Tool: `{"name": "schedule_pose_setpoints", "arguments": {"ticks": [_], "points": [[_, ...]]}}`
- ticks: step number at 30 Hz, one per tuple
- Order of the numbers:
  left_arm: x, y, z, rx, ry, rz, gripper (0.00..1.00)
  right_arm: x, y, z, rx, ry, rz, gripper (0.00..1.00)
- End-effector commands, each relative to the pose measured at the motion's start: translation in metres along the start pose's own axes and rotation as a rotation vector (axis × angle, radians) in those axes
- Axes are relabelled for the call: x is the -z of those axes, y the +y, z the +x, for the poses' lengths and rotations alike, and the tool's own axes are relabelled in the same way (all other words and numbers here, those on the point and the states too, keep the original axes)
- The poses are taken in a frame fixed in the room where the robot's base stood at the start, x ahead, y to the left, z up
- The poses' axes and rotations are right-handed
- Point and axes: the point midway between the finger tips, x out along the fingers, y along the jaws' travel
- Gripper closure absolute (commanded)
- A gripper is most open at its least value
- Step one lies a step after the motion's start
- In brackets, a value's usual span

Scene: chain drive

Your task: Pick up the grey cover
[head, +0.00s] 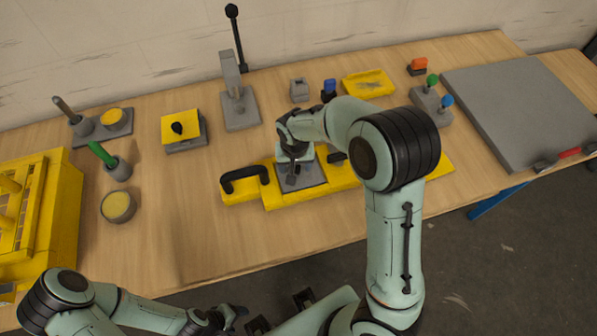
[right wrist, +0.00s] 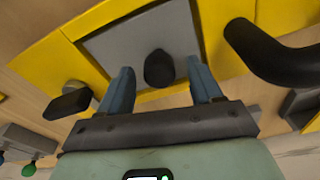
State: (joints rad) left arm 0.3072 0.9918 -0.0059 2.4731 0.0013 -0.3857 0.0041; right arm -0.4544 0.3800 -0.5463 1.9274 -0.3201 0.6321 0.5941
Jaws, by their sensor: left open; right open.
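The grey cover (head: 314,176) is a flat square plate set in the long yellow housing (head: 343,178) on the workbench. My right gripper (head: 293,172) is above it and partly hides it in the head view. In the right wrist view the cover (right wrist: 120,48) has a black knob (right wrist: 159,68) standing up from it. The blue fingers of my right gripper (right wrist: 161,85) are open, one on each side of the knob, with a visible gap on both sides. My left gripper (head: 232,316) is open and empty, low in the head view, away from the cover.
A black handle (head: 244,178) rises from the housing's left end; it is close by in the right wrist view (right wrist: 272,52). A yellow block with a black knob (head: 181,129) stands left. A large grey slab (head: 520,105) lies right. Bare wood is left of the housing.

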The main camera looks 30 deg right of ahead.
Motion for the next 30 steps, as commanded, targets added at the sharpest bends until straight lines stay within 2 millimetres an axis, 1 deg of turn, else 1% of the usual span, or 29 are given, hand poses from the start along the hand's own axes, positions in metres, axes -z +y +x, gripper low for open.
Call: {"name": "schedule_pose_setpoints", "arguments": {"ticks": [1,3,8,9,11,12,14,15,25,30], "points": [[0.0,0.0,0.001,0.0,0.0,0.0,0.36,0.0,0.0,0.004,0.0,0.0,-0.001,0.35],[0.0,0.0,0.001,0.0,0.0,0.0,0.36,0.0,0.0,0.006,0.001,0.001,-0.001,0.35],[0.0,0.0,0.001,0.0,0.0,0.0,0.36,0.0,0.0,0.005,0.002,0.001,-0.001,0.35],[0.0,0.0,0.001,0.0,0.0,0.0,0.36,0.0,0.0,0.005,0.001,0.001,-0.001,0.42],[0.0,0.0,0.001,0.0,0.0,0.0,0.36,0.0,0.0,0.005,0.001,0.001,-0.001,0.61],[0.0,0.0,0.001,0.0,0.0,0.0,0.36,0.0,0.0,0.005,0.001,0.001,0.0,0.75],[0.0,0.0,0.001,0.0,0.0,0.0,0.36,0.0,0.0,0.005,0.001,0.001,0.0,0.94],[0.0,0.0,0.001,0.0,0.0,0.0,0.36,0.0,0.0,0.005,0.001,0.001,0.0,1.0],[0.0,0.0,0.0,0.0,0.0,0.0,0.36,0.001,-0.001,0.003,0.002,0.002,0.0,1.0],[0.001,0.001,-0.002,0.0,0.001,0.0,0.36,0.003,-0.001,-0.01,0.004,0.004,0.0,1.0]]}}
